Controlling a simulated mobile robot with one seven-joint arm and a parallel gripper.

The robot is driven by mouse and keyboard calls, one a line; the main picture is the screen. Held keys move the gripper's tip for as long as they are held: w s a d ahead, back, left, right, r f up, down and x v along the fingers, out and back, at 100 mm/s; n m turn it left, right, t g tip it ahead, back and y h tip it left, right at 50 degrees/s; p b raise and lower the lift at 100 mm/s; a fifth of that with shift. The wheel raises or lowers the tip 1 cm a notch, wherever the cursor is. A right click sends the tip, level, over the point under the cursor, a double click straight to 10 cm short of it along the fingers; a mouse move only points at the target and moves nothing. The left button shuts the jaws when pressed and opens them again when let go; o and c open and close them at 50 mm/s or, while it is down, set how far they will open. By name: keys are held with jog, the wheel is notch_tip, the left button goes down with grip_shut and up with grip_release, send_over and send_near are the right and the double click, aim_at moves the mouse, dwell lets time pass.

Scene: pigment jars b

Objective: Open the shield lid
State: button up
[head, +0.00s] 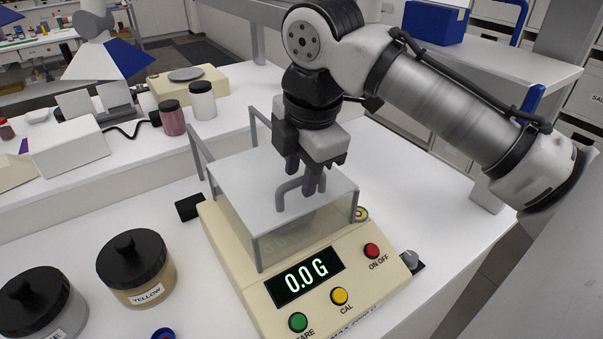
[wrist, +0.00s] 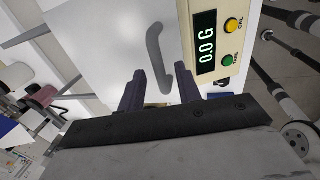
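The balance (head: 235,260) is cream, with a clear draft shield (head: 300,232) on its top. The shield lid (head: 240,180) is a pale flat panel lying level across the shield, closed. A grey bar handle (head: 290,188) stands on the lid. My gripper (head: 302,182) points down at the handle, its two dark fingers apart. In the wrist view the handle (wrist: 158,58) reaches between the open fingers (wrist: 160,90), with a gap to each side. Finger contact with the handle cannot be told. The lid also fills the middle of the wrist view (wrist: 100,60).
The balance display (head: 305,276) reads 0.0 G. A yellow jar (head: 140,275) and a grey jar (head: 40,308), both black-lidded, stand left of the balance. Grey rails (head: 195,150) rise behind the lid.

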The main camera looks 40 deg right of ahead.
grip_shut()
dwell(0.3)
jog(key=shift+w+r+p, duration=0.15)
jog(key=shift+w+p, duration=0.15)
jog(key=shift+w, duration=0.3)
jog(key=p, duration=0.5)
send_over(258, 155)
jog(key=shift+w, duration=0.15)
grip_release()
notch_tip(258, 155, up, 13)
jog(key=s+b, duration=0.1)
jog(key=s, duration=0.1)
jog(key=shift+s+r, duration=0.15)
jog(key=shift+s, duration=0.25)
